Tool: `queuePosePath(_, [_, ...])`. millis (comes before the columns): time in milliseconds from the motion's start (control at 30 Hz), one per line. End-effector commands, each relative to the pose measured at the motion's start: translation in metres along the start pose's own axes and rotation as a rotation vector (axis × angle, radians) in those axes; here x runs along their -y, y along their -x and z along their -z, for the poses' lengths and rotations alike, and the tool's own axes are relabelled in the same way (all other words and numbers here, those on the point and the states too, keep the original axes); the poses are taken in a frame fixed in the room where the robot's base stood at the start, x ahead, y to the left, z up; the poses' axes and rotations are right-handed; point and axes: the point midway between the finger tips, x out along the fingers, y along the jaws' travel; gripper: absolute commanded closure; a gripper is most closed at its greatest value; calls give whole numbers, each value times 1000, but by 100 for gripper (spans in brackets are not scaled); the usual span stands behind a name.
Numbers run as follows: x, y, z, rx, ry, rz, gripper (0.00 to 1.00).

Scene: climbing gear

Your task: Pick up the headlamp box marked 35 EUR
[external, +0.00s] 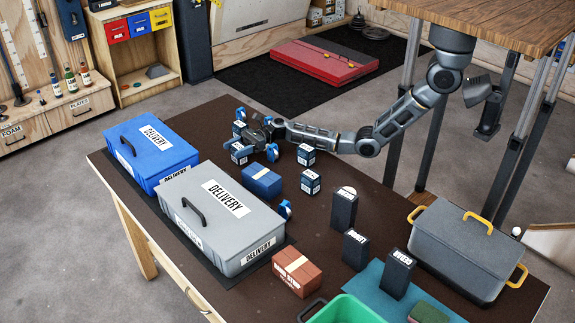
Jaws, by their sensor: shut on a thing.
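Several small dark blue boxes with white labels stand on the brown table. Two are apart from my gripper, one box (306,154) to its right and another box (311,182) nearer the camera. More boxes are at my gripper, a rear box (239,129) and a front box (239,153). The labels are too small to read, so I cannot tell which box is marked 35 EUR. My gripper (250,138) is low over the far part of the table, shut on one of the small boxes. The fingers partly hide it, and I cannot tell whether it is lifted.
A blue delivery box (150,148) and a grey delivery box (222,212) stand at left. A blue pack (262,182), a red-brown pack (297,272), black boxes (344,208), a grey yellow-handled crate (465,250) and a green bin (345,309) occupy the near and right table.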

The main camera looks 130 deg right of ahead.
Motion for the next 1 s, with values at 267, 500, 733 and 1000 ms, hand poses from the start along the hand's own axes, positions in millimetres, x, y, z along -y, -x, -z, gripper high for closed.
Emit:
queuePosePath(267, [0, 0, 0, 0, 0, 0, 68])
queuePosePath(500, [0, 0, -8, 2, 2, -1, 68])
queuePosePath(733, [0, 0, -44, 3, 5, 0, 68])
queuePosePath(1000, [30, 54, -79, 2, 3, 4, 68])
